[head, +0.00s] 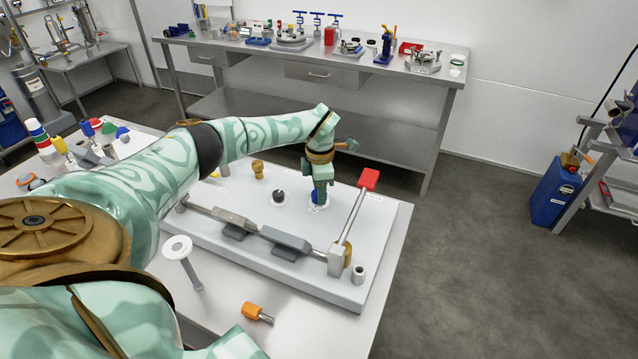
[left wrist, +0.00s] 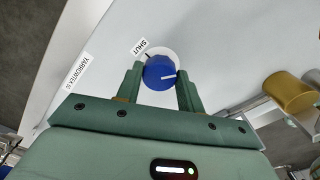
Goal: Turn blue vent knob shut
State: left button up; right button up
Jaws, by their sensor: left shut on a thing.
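The blue vent knob (left wrist: 160,73) sits on a white round dial on the pale panel. A white line on its face points right, away from the SHUT label (left wrist: 140,46) at the upper left of the dial. My left gripper (left wrist: 161,88) is shut on the knob, with one green finger on each side of it. My right gripper is not in view.
On the panel (head: 215,240), a black knob (head: 278,197) and a brass knob (head: 258,169) stand left of my gripper. A red-handled lever (head: 357,208) rises close on the right. An orange-handled tool (head: 257,312) lies on the bench in front.

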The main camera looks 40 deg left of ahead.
pick_arm(q)
jog(key=n+p, duration=0.1)
jog(key=n, duration=0.2)
jog(key=n+p, duration=0.2)
jog(key=n, duration=0.1)
jog(key=shift+w+a+r, duration=0.1)
jog(key=shift+r, duration=0.1)
jog(key=n+p, duration=0.1)
jog(key=n, duration=0.3)
jog(key=shift+p, duration=0.3)
jog(key=n+p, duration=0.1)
jog(key=n, duration=0.2)
jog(key=shift+a+n, duration=0.1)
jog(key=shift+n, duration=0.3)
jog(key=n+p, duration=0.2)
jog(key=n, duration=0.3)
jog(key=shift+a+f+n+p, duration=0.1)
jog(key=shift+n+p, duration=0.8)
jog(key=shift+n, duration=1.6)
jog(key=o, duration=1)
